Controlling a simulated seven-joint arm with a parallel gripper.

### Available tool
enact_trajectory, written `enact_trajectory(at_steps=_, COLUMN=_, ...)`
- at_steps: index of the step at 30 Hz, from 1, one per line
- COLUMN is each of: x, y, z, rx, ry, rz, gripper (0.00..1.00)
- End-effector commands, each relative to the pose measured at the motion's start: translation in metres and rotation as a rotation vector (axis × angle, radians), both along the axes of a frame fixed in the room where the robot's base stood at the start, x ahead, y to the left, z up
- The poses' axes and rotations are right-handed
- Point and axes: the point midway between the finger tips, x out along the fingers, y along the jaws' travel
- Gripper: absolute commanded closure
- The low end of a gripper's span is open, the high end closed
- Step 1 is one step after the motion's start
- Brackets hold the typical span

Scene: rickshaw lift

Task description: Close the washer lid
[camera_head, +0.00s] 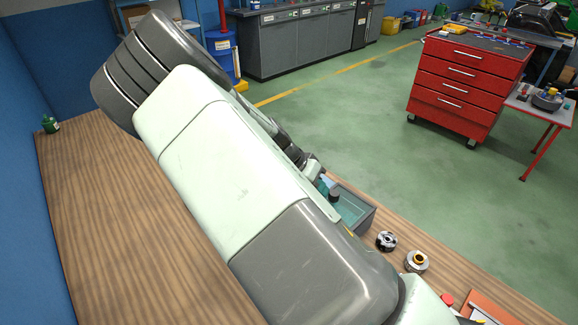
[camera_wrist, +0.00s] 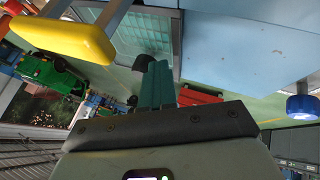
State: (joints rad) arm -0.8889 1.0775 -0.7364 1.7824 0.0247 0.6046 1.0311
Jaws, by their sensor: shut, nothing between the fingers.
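The washer (camera_head: 362,213) is a grey tub with a teal inside, partly hidden behind my arm in the head view. Its open inside faces up there. In the wrist view a teal, slatted surface framed in grey (camera_wrist: 148,30) looks like the washer. A broad light-blue panel (camera_wrist: 245,45) beside it may be the lid, but I cannot tell for sure. My gripper (camera_wrist: 156,72) has its teal fingers shut together, with nothing held. The fingertips overlap the teal surface in the picture; contact cannot be told. My arm hides most of the gripper in the head view.
Two round metal parts (camera_head: 386,241) (camera_head: 417,261) lie on the wooden bench (camera_head: 110,220) right of the washer. A yellow grip on a grey bar (camera_wrist: 75,40) is near the camera in the wrist view. A red drawer cabinet (camera_head: 463,85) stands across the floor.

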Motion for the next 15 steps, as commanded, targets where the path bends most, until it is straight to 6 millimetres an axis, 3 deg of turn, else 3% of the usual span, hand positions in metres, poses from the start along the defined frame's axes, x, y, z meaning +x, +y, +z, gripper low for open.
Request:
enact_trajectory(at_steps=4, x=0.002, y=0.006, z=-0.001, rx=-0.007, ry=0.011, rz=-0.01, gripper=1.0)
enact_trajectory(at_steps=9, x=0.021, y=0.038, z=0.0, rx=0.0, ry=0.001, rz=0.003, gripper=1.0)
enact_trajectory(at_steps=15, x=0.015, y=0.067, z=0.042, rx=0.003, ry=-0.003, rz=0.003, gripper=1.0)
